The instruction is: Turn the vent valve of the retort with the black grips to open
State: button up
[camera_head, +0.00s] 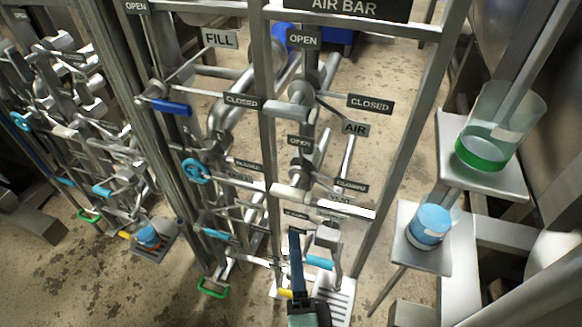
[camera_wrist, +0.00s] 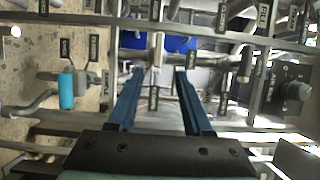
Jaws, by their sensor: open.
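My gripper (camera_head: 296,242) is low in the middle of the head view, in front of the pipe rack, its blue fingers seen nearly edge-on. In the wrist view my gripper (camera_wrist: 159,74) is open, with a gap between its two blue fingers. A pale upright bar (camera_wrist: 157,48) shows beyond the gap; I cannot tell whether it lies between the fingers. No valve is plainly readable as the vent valve, and I cannot make out black grips. A light-blue grip (camera_head: 320,262) is just right of my gripper. Another light-blue grip (camera_wrist: 66,90) is left of the fingers.
The rack carries FILL (camera_head: 220,39) and AIR (camera_head: 355,129) signs and several OPEN and CLOSED plates. A blue lever (camera_head: 171,106) and light-blue handwheel (camera_head: 196,170) are at left. Two vessels, green-based (camera_head: 487,145) and blue (camera_head: 430,224), stand on shelves at right. Metal posts crowd my gripper.

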aim_at(291, 199)
jog(key=w, duration=0.4)
jog(key=w+p, duration=0.1)
jog(key=w, duration=0.7)
jog(key=shift+w+a+f+p, duration=0.1)
jog(key=shift+w+a+p, duration=0.2)
jog(key=shift+a+p, duration=0.1)
grip_shut()
